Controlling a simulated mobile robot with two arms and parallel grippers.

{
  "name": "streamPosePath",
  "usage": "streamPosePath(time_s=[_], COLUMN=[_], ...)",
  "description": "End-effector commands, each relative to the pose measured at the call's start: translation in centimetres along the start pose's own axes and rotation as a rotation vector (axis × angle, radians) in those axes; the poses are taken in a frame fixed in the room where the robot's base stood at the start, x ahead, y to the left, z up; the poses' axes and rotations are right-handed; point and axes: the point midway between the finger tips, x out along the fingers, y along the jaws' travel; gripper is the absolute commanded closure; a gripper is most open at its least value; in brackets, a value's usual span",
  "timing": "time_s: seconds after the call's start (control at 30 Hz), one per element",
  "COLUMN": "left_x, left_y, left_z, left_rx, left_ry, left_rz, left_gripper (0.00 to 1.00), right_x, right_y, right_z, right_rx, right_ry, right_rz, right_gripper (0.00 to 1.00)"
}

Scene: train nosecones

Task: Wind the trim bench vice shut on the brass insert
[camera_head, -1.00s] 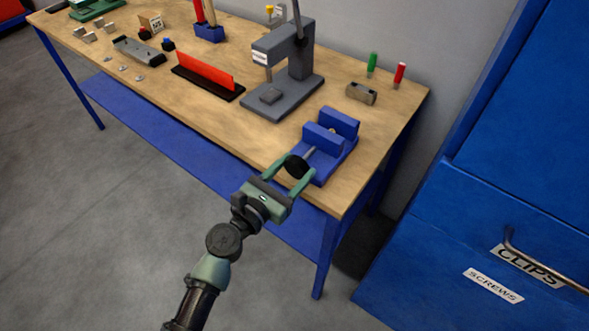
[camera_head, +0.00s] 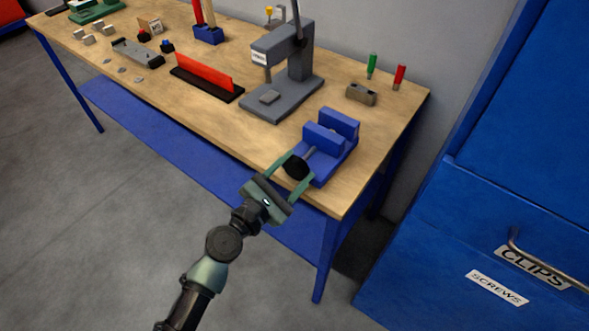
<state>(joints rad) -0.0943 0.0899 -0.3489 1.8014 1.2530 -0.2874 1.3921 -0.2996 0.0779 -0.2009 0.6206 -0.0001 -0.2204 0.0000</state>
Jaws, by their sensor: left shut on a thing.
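The blue bench vice (camera_head: 325,147) sits at the near right corner of the workbench, its two blue jaw blocks a gap apart. Its black round handle (camera_head: 296,167) is at the near left end of the screw. My left gripper (camera_head: 298,171) is shut on the black handle, with one green finger on each side of it. The brass insert cannot be made out; only a small pale spot shows between the jaws, too small to name. My right gripper is not in view.
A grey press (camera_head: 290,80) stands behind the vice to the left. A grey-brown block (camera_head: 361,94) and green and red-handled tools (camera_head: 399,76) are at the back right. Blue drawers (camera_head: 470,230) stand right of the wooden bench (camera_head: 200,110).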

Motion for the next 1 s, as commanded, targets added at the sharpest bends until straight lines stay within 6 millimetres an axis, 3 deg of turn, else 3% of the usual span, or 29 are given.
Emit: streamPosePath(time_s=[0.27,0.3,0.37,0.4,1.0], left_x=[-0.17,-0.17,-0.18,-0.19,-0.25], left_y=[-0.17,-0.18,-0.2,-0.23,-0.72], left_z=[-0.64,-0.66,-0.69,-0.71,-0.8], left_rx=[0.013,0.013,0.012,0.012,0.007], left_ry=[0.012,0.012,0.013,0.013,0.014], left_rz=[-0.004,-0.004,-0.005,-0.005,-0.016], left_gripper=[0.87,0.43,0.27,0.24,0.24], right_x=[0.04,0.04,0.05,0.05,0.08], right_y=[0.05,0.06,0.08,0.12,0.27], right_z=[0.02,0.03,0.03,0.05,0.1], right_rx=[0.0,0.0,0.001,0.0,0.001], right_ry=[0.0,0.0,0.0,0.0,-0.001], right_rz=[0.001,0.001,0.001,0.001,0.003], right_gripper=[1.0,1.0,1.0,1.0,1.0])
